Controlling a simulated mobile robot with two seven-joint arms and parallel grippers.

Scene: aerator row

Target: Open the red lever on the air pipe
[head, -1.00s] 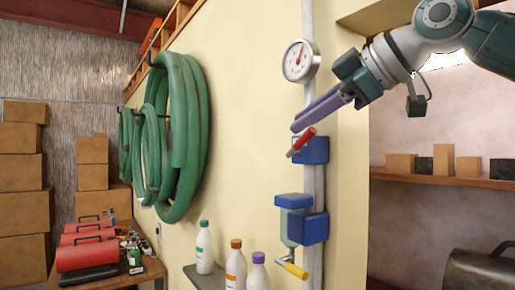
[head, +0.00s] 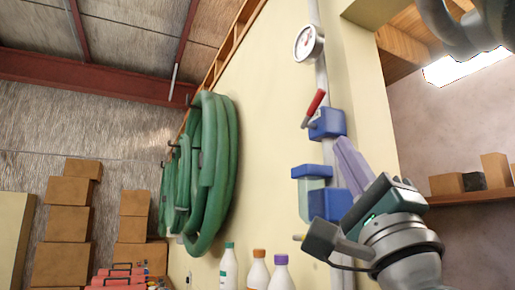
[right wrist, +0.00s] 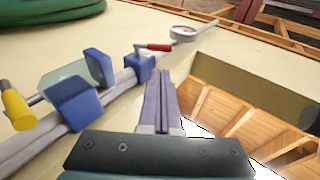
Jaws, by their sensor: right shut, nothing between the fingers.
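The red lever (head: 315,103) is on a blue valve block (head: 329,123) on the grey air pipe (head: 321,76). In the head view its red grip points up and slightly right. My right gripper (head: 341,142) comes from below right, its purple fingers together and empty, tips just below and right of the block. In the right wrist view the red lever (right wrist: 154,47) sticks out beyond the fingertips, over the blue block (right wrist: 140,67). The right gripper (right wrist: 161,74) looks apart from the lever; contact with the block cannot be told. My left gripper is out of view.
A round gauge (head: 308,44) sits above the lever. A second blue block (head: 328,204) and a yellow handle (right wrist: 18,108) are lower on the pipe. Green hoses (head: 212,170) hang at left. Bottles (head: 258,270) stand below. The wall between hoses and pipe is clear.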

